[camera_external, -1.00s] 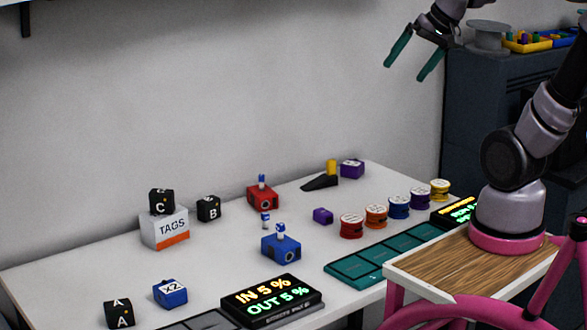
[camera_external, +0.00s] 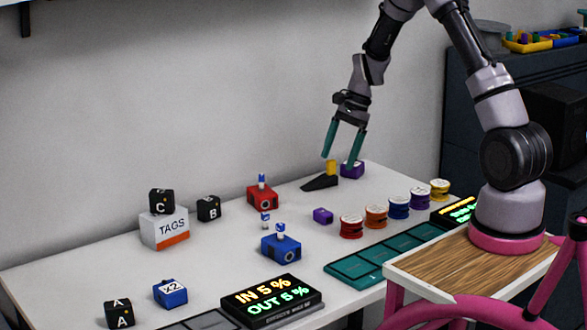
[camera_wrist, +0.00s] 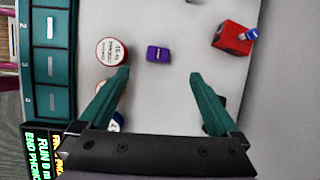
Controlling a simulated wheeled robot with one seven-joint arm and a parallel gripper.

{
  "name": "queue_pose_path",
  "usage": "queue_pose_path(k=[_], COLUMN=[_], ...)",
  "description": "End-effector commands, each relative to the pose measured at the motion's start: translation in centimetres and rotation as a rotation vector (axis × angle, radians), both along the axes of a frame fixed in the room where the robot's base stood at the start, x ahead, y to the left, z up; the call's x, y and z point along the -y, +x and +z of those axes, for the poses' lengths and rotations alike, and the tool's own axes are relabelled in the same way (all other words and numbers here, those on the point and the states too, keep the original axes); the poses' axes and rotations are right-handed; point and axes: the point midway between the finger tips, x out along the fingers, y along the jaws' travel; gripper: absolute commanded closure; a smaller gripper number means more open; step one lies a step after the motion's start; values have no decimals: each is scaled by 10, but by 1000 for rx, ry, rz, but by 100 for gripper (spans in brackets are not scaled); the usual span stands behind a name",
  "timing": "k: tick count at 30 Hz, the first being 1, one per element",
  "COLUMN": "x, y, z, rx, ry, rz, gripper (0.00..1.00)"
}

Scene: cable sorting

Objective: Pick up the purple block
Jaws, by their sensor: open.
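A small purple block (camera_external: 322,215) lies on the white table, left of the row of spools. It also shows in the wrist view (camera_wrist: 158,54), just beyond the fingertips and roughly centred between them. A larger purple block with a pale top label (camera_external: 351,171) sits at the back of the table, partly behind a finger. My gripper (camera_external: 340,160) is open and empty, with its teal fingers pointing down over the back of the table. In the wrist view the fingers (camera_wrist: 160,74) are spread wide with nothing between them.
A red spool (camera_external: 351,226) stands close to the small purple block, with several spools beyond it. A black wedge with a yellow piece (camera_external: 320,182) lies under my gripper. Red (camera_external: 262,197) and blue (camera_external: 281,247) blocks stand leftward. A teal tray (camera_external: 340,272) lies in front.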

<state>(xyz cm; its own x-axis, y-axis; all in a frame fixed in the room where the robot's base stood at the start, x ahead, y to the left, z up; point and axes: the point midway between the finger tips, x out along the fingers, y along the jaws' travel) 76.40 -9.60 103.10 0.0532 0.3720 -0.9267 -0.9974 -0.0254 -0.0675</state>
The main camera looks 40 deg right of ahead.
Motion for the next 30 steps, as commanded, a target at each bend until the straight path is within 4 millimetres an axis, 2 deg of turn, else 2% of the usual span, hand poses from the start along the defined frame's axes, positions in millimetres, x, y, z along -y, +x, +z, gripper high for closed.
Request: queue_pose_path(k=[1,3,8,15,23,30], x=[2,4,3,-12,-21,-38], y=[2,5,7,7,7,6], z=[-17,-31,-50,-84,-104,-134], rx=[-27,-49,-71,-71,-70,-69], ry=[5,10,14,15,14,14], rz=[-26,-54,-78,-77,-76,-77], gripper=[3,3,3,3,3,3])
